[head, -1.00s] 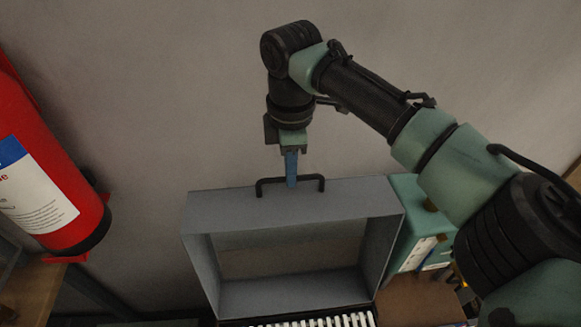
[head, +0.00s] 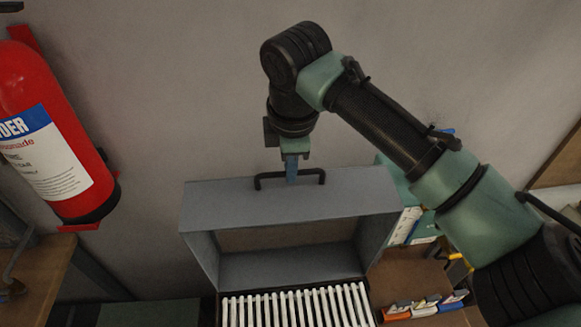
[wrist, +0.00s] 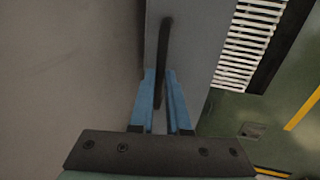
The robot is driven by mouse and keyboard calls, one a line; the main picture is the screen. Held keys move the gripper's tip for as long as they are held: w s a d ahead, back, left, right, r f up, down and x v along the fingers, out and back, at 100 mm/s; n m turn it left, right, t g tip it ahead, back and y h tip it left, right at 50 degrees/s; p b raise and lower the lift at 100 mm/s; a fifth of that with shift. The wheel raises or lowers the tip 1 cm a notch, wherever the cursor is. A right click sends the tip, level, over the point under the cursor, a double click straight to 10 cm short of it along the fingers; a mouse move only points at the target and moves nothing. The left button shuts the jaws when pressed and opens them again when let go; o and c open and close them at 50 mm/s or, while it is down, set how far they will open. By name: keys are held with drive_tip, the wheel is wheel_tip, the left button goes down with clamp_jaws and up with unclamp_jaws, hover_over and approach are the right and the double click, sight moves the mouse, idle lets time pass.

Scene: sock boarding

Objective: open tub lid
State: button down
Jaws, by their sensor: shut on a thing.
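The tub lid (head: 350,194) is a grey, box-like cover that stands tilted up, its hollow inside facing the camera in the head view. A black bar handle (head: 310,173) sits on its upper edge; it also shows in the wrist view (wrist: 164,35). My gripper (head: 291,178), with blue fingers, is shut on the handle near its middle. In the wrist view my gripper (wrist: 162,85) has one finger on each side of the handle. Below the lid, the open tub shows a row of white slats (head: 295,306); its lower part is out of frame.
A red fire extinguisher (head: 50,135) hangs on the wall at left, above a wooden surface (head: 38,275). Teal and white boxes (head: 407,222) stand right of the lid. Small orange and blue items (head: 397,312) lie at lower right. The wall is close behind the lid.

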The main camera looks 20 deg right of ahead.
drive_tip(key=shift+s, duration=0.1)
drive_tip(key=shift+w, duration=0.2)
drive_tip(key=c, duration=0.9)
unclamp_jaws()
drive_tip(key=d+b+v, duration=0.1)
drive_tip(key=b+v, duration=0.2)
drive_tip(key=v, duration=0.9)
drive_tip(key=shift+s+a+r, duration=0.2)
drive_tip(key=shift+a+r, duration=0.2)
drive_tip(key=shift+a, duration=0.1)
